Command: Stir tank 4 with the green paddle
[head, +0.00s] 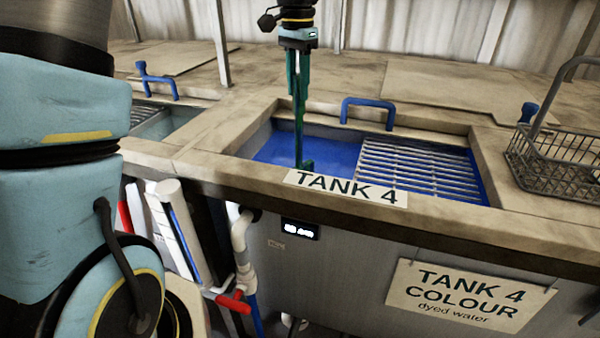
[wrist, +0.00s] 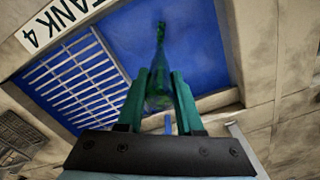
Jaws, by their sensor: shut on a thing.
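Tank 4 (head: 262,150) is a basin of blue liquid set in the counter, with a "TANK 4" label on its front rim; it also shows in the wrist view (wrist: 200,45). A metal grate (head: 420,168) covers its right part. My gripper (head: 298,85) points down over the open left part, shut on the green paddle (head: 299,140). In the wrist view the paddle (wrist: 160,50) runs from between the green fingers toward the blue liquid. The paddle's low end appears at the liquid near the front rim; I cannot tell how deep it is.
A blue handle (head: 368,103) stands at the tank's back edge. A wire basket (head: 560,165) sits on the counter at right. Another tank (head: 165,122) is at left. Pipes with a red valve handle (head: 234,302) are below the counter.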

